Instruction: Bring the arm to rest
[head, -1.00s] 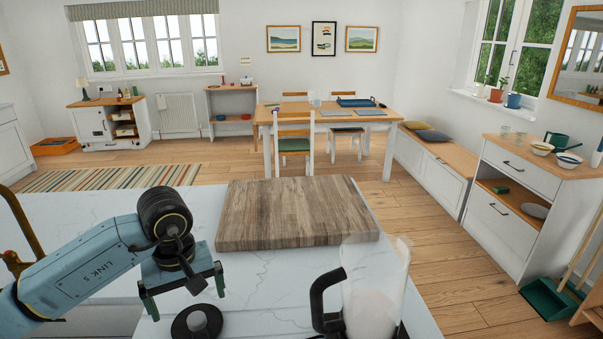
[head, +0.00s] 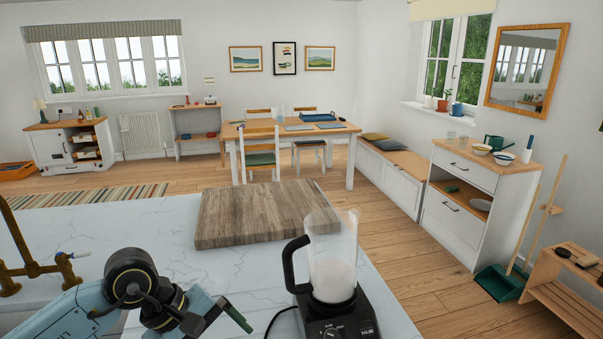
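My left arm comes in at the bottom left, over the white marble counter (head: 130,225). Its gripper (head: 215,318) is low over the counter, left of the blender (head: 332,262). One green-tipped finger shows at the outer end of the gripper, set apart as when open; the other is mostly hidden. I see nothing held between the fingers. My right gripper is not in view.
A wooden board (head: 265,212) lies on the counter behind the arm. A brass tap (head: 35,262) stands at the left. The blender, with a clear jar, stands near the counter's right edge. Marble between board and gripper is clear.

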